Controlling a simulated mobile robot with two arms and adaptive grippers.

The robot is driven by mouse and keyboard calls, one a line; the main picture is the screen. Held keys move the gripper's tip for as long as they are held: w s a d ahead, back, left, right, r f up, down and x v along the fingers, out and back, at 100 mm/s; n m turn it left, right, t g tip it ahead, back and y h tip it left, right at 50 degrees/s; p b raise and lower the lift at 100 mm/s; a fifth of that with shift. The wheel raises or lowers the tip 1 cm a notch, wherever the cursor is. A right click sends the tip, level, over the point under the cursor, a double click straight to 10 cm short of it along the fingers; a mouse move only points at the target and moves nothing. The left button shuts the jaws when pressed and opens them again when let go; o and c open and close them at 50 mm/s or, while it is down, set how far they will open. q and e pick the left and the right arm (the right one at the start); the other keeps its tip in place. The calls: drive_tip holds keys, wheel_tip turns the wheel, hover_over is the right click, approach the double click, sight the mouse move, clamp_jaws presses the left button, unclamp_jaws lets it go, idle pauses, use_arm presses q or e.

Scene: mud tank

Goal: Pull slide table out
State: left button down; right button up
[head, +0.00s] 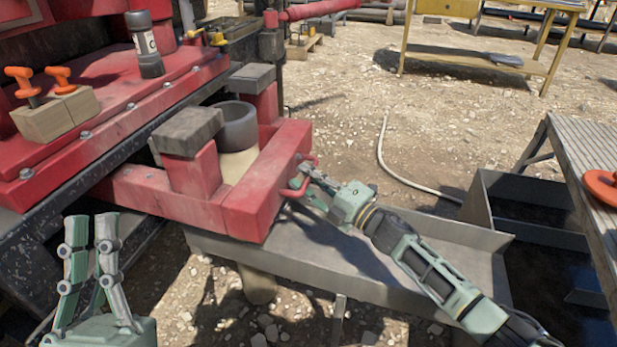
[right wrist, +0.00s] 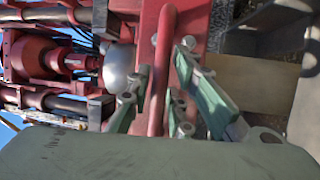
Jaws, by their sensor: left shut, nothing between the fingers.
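The red slide table (head: 282,180) juts out from the red machine at the centre of the head view, with grey-topped posts and a dark-rimmed cylinder on it. A red bar handle (head: 302,184) is on its front face. It also runs upright through the middle of the right wrist view (right wrist: 160,105). My right gripper (head: 312,190) is at this handle, one finger on each side of the bar in the right wrist view (right wrist: 162,70). Whether the fingers press on it, I cannot tell. My left gripper (head: 91,220) is shut and empty at the lower left, fingers upward, away from the table.
A grey metal trough (head: 330,262) lies below and in front of the slide table. Dark open bins (head: 535,240) and a grey slatted table (head: 585,160) stand at the right. A yellow bench (head: 460,58) stands behind, beyond bare gravel ground with a pale hose (head: 383,150).

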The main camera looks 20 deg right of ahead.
clamp_jaws()
